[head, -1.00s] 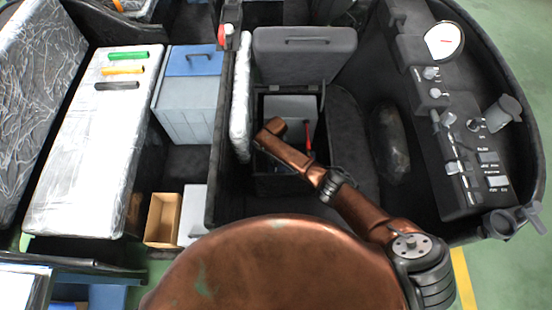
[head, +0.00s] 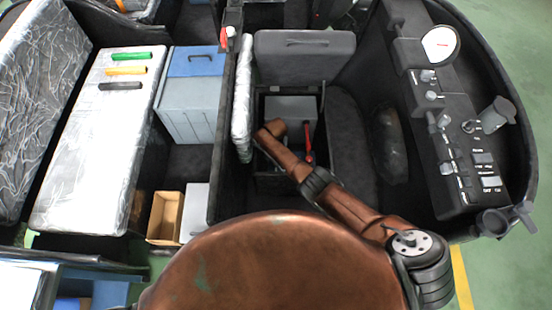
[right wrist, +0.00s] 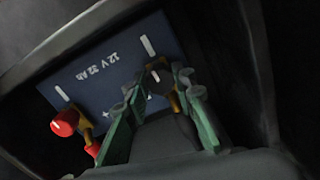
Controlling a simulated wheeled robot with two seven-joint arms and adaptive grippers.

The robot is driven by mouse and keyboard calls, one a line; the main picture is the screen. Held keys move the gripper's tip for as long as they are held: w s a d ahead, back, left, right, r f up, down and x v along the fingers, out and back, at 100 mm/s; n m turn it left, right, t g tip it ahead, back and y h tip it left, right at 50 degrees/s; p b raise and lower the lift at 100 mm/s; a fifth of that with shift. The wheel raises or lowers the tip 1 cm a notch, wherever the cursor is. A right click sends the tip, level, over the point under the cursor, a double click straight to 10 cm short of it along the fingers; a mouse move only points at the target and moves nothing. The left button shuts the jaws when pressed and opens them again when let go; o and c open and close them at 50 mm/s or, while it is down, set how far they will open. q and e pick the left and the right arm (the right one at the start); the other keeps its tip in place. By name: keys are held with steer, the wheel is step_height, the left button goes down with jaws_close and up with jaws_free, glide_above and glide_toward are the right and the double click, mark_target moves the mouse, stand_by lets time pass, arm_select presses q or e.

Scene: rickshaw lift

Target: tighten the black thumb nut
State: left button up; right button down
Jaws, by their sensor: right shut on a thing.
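A dark battery (right wrist: 100,85) marked "12V 32Ah" shows in the right wrist view, with white marks by its two terminals. The black thumb nut (right wrist: 159,78) is at its right terminal, beside a yellowish metal piece. My right gripper (right wrist: 163,88) is shut on the black thumb nut, with its green fingers on both sides of it. The fingers partly hide the nut. A red thumb nut (right wrist: 65,122) is at the left terminal, apart from the fingers. In the head view my right arm reaches down into the open compartment (head: 285,185), where its gripper is hidden. My left gripper is out of view.
A red rod-like thing (head: 309,145) stands in the compartment near my wrist. A grey lid with a handle (head: 304,55) is behind it. The compartment's walls are close around the hand. A control console (head: 455,130) is at right, and a wrapped seat (head: 85,160) at left.

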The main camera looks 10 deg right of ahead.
steer(key=shift+a, duration=0.1)
stand_by(0.4)
steer(key=c, duration=1.6)
jaws_free()
step_height(320, 180, up, 12)
